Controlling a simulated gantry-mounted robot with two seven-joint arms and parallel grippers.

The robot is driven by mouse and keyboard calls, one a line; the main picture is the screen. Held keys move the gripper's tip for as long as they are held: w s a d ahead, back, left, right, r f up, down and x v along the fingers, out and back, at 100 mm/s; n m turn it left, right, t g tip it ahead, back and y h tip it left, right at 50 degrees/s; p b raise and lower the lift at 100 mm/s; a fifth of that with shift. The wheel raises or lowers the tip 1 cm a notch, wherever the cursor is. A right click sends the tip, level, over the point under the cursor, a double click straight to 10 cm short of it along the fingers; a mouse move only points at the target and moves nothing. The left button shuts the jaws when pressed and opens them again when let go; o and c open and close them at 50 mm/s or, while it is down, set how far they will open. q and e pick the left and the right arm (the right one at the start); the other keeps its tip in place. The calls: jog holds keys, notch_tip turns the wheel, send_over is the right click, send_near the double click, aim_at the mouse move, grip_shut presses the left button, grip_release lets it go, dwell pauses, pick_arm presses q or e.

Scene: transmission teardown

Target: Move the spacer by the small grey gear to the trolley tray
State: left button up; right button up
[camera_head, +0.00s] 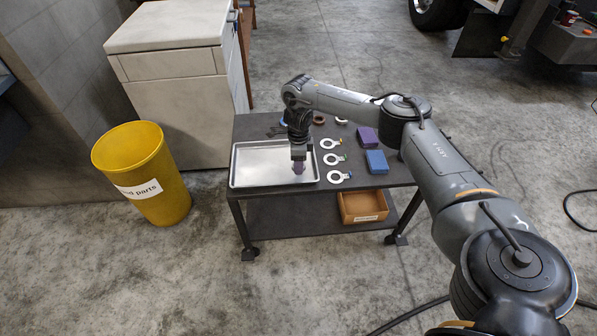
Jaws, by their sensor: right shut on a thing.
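The trolley tray (258,163) is a shallow silver metal tray on the left part of the dark trolley top. My right gripper (298,164) points down over the tray's right end and is shut on a small purplish piece (298,169), which looks like the spacer. The piece is largely hidden by the fingers, and I cannot tell whether it touches the tray floor. The rest of the tray looks empty. No small grey gear can be made out. My left gripper is out of view.
Several white ring-shaped tags (334,159) lie right of the tray. A purple box (368,137) and a blue box (377,161) stand farther right. An orange-brown bin (363,207) sits on the lower shelf. A yellow bin (141,172) stands left of the trolley.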

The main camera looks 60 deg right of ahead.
notch_tip(320, 180, down, 4)
jog(key=shift+d+r+b, duration=0.1)
jog(key=shift+r+b, duration=0.05)
jog(key=shift+b, duration=1.1)
jog(key=shift+f, duration=0.2)
jog(key=shift+r, duration=0.1)
jog(key=shift+f, duration=0.2)
jog(key=o, duration=0.8)
